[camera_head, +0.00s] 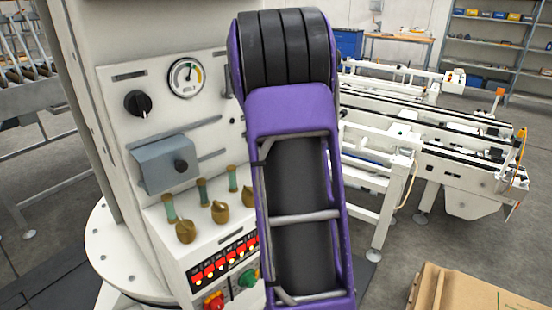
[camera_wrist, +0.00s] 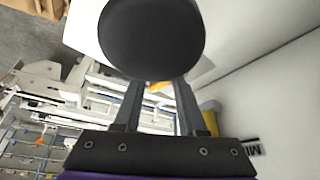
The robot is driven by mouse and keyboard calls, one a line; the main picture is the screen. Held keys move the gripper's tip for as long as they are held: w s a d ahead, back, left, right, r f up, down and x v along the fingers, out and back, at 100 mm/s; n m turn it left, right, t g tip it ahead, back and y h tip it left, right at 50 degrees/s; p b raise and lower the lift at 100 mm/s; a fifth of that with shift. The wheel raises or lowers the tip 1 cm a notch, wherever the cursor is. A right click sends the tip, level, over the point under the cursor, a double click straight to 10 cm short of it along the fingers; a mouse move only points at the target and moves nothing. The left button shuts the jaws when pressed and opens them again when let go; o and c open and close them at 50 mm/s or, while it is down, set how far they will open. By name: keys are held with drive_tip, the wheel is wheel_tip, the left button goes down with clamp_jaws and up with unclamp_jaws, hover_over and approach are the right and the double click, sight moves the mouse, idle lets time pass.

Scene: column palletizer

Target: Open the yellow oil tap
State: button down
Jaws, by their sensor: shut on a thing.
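In the wrist view my gripper (camera_wrist: 157,92) has its two fingers reaching up to a large black round knob (camera_wrist: 152,38). The knob covers the fingertips, and the gripper is shut on it. A small yellow patch (camera_wrist: 160,86) shows just under the knob, between the fingers. Another yellow part (camera_wrist: 207,112) shows behind the right finger, against a white surface. I cannot tell how these yellow parts join the knob, or whether the tap is turned. In the head view my purple arm hides the gripper and whatever it holds.
In the head view a white control panel (camera_head: 215,85) carries a gauge (camera_head: 187,78), a black dial (camera_head: 138,103) and several brass taps (camera_head: 220,212). Red-lit switches (camera_head: 225,262) sit below. White conveyors (camera_head: 440,130) stand at right, a cardboard box (camera_head: 470,292) at lower right.

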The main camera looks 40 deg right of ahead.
drive_tip(key=shift+c, duration=2.4)
unclamp_jaws()
drive_tip(key=shift+r, duration=0.1)
drive_tip(key=p+v, duration=0.1)
drive_tip(key=v, duration=1.6)
drive_tip(key=shift+p, duration=0.4)
drive_tip(key=shift+r, duration=0.1)
